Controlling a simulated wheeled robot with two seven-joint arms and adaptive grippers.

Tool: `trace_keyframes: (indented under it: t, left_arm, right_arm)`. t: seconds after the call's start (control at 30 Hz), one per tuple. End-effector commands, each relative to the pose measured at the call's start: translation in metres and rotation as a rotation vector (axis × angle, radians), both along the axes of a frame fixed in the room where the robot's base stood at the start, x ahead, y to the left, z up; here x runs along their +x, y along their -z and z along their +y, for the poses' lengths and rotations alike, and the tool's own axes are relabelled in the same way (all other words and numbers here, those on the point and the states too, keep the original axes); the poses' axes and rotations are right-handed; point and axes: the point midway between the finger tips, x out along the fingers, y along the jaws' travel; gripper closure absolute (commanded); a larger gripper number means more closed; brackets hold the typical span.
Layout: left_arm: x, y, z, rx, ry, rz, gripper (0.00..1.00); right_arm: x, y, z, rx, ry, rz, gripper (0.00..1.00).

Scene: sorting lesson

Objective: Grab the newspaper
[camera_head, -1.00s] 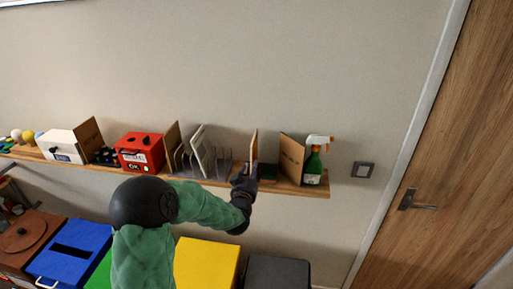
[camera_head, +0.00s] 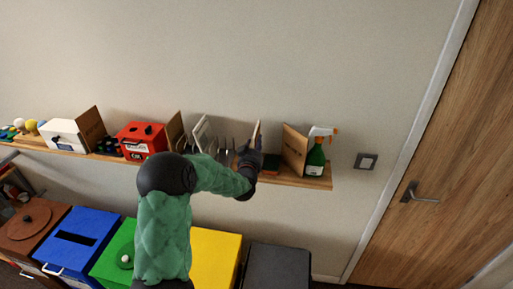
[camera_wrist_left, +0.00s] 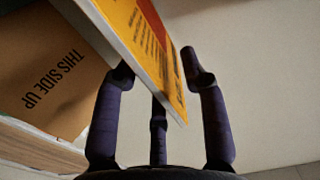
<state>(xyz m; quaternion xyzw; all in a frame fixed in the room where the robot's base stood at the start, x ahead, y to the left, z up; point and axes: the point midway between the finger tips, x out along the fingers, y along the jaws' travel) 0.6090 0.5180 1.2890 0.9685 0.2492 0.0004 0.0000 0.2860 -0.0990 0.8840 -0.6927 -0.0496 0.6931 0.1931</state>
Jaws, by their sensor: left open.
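A thin upright item with an orange-yellow printed cover (camera_wrist_left: 150,45) and a pale edge stands between the fingers of my left gripper (camera_wrist_left: 157,68) in the left wrist view. It looks like a magazine or booklet; I cannot tell that it is a newspaper. In the head view its top (camera_head: 256,130) shows above my left gripper (camera_head: 250,155), which is at the shelf's front edge. The gripper is open around it. Pale flat sheets (camera_head: 202,132) lean in a wire rack to its left. My right gripper is out of view.
The wall shelf (camera_head: 318,183) also carries a cardboard piece (camera_head: 294,150) and a green spray bottle (camera_head: 317,158) close on the right. A red box (camera_head: 142,140) and white box (camera_head: 68,135) stand left. Coloured bins, including a yellow one (camera_head: 215,255), stand below.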

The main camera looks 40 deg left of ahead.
Motion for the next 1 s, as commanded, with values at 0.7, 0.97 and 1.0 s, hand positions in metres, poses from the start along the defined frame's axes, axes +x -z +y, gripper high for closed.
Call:
trace_keyframes:
  t: [0.7, 0.97, 1.0]
  left_arm:
    - [0.037, 0.000, 0.020, 0.000, 0.000, 0.000, 0.77]
    - [0.037, 0.000, 0.020, 0.000, 0.000, 0.000, 1.00]
    - [0.037, 0.000, 0.020, 0.000, 0.000, -0.001, 1.00]
  right_arm:
    - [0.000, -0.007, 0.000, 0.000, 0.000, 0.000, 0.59]
    - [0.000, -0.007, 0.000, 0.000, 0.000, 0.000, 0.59]
    - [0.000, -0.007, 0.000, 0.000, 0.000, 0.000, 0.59]
